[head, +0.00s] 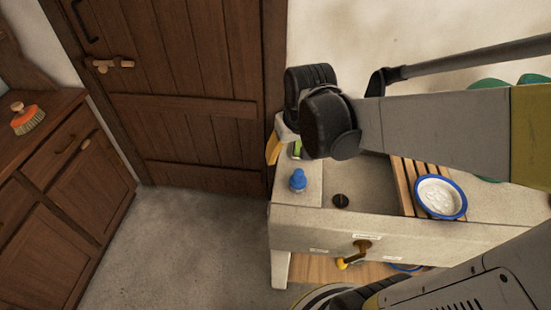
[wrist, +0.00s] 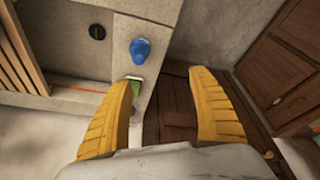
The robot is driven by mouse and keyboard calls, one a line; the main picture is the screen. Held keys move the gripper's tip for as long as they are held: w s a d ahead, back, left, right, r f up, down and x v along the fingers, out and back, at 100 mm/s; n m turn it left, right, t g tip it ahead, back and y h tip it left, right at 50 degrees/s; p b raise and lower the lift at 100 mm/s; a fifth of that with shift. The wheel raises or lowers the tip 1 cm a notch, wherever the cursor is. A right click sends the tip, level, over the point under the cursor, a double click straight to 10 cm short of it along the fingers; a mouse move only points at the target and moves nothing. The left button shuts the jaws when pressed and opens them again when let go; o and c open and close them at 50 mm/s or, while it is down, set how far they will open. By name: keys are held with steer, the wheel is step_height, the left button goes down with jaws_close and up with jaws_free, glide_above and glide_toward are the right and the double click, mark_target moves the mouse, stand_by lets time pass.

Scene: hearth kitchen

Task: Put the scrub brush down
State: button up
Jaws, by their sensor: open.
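A scrub brush with a wooden knob and orange bristles (head: 27,119) sits on top of the wooden cabinet at the far left of the head view. My gripper (wrist: 165,85) is open in the wrist view, with two yellow fingers apart and nothing between them. In the head view one yellow finger (head: 273,150) shows beside the sink counter's left end, and my arm hides the rest. The gripper is over the counter's end, far from the brush.
On the pale sink counter (head: 350,235) stand a blue bottle (head: 298,180) and a blue-rimmed dish (head: 440,197) on a wooden rack. A small green thing (wrist: 136,87) lies near the counter's end. A wooden door (head: 190,90) stands behind; the floor (head: 190,245) between cabinet and counter is clear.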

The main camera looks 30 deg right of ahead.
steer(key=s+a+r+n+t, duration=0.1)
steer(key=s+a+r+t, duration=0.2)
steer(key=s+a+r, duration=0.3)
steer(key=shift+s+a+t+y, duration=0.3)
steer(key=shift+s+a, duration=0.45)
steer(key=shift+a, duration=0.05)
steer(key=shift+f, duration=0.2)
stand_by(0.3)
